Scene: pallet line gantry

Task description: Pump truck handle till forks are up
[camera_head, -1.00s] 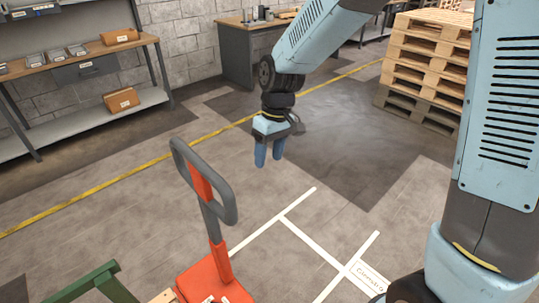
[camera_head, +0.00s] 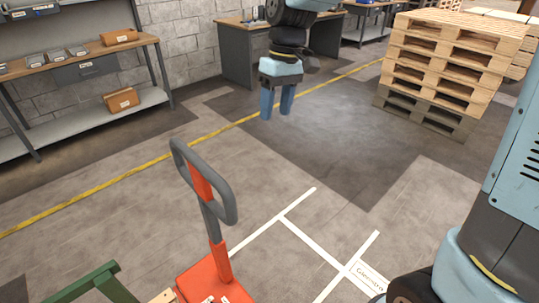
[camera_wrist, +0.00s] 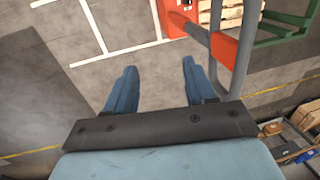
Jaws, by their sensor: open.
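The truck handle (camera_head: 228,201) is a dark grey loop with an orange-red middle bar. It stands upright on the orange-red pump truck base (camera_head: 216,280) at the bottom of the head view. My gripper (camera_head: 276,110) is open and empty, pointing down above the floor, up and to the right of the handle in the picture and apart from it. In the wrist view the handle (camera_wrist: 243,55) shows to the right of my gripper (camera_wrist: 160,85), with nothing between the fingers. The forks are not clearly seen; their height cannot be told.
A green frame (camera_head: 98,283) stands left of the truck. White lines (camera_head: 272,222) mark the floor. Stacked pallets (camera_head: 445,70) stand at the back right, a shelf bench (camera_head: 90,58) at the left and a grey desk (camera_head: 243,52) behind. The middle floor is clear.

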